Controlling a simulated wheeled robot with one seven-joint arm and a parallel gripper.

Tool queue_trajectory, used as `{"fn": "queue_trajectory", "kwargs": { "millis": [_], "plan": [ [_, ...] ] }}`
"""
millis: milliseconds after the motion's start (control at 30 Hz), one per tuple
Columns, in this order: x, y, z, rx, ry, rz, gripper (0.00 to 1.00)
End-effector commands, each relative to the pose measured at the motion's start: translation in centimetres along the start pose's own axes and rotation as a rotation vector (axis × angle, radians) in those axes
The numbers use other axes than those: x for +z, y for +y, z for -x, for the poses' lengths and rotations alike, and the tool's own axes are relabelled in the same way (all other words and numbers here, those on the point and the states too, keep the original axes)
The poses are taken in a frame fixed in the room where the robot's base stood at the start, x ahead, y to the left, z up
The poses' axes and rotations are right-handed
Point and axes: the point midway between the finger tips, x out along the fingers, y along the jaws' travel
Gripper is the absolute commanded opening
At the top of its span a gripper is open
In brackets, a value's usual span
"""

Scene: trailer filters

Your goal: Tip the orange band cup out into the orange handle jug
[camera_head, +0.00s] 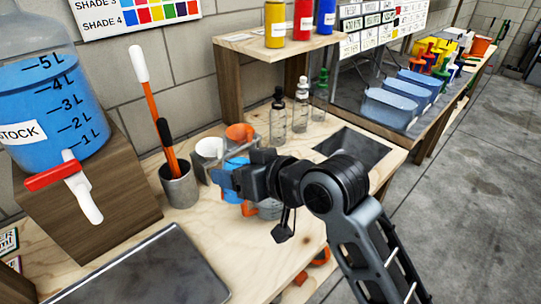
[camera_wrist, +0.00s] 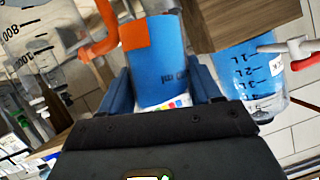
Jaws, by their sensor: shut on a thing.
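My gripper (camera_head: 228,178) is low over the bench and shut on a small cup with blue contents. In the wrist view the cup (camera_wrist: 170,62) sits between the fingers, with an orange patch (camera_wrist: 135,33) on its side. That view is upside down; the cup looks roughly upright. A clear graduated jug (camera_wrist: 40,62) stands beside it in the wrist view. A curved orange handle (camera_wrist: 98,42) shows between jug and cup. In the head view a clear vessel (camera_head: 268,209) is partly hidden beneath my wrist. I cannot tell the jug's contents.
A grey holder (camera_head: 180,187) with long-handled tools and a white cup (camera_head: 207,152) stand left of my gripper. Clear bottles (camera_head: 278,113) stand behind, near a sunken basin (camera_head: 352,147). A blue stock container (camera_head: 52,105) and dark tray (camera_head: 150,270) are at left.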

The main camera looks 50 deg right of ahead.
Motion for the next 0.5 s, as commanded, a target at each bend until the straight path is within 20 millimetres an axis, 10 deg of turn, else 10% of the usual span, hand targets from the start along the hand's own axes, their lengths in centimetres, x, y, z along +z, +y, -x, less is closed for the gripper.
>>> {"fn": "queue_trajectory", "kwargs": {
  "millis": [500],
  "plan": [
    [-0.3,1.1,-0.2,-0.096,-0.063,-0.231,0.21]
  ]
}}
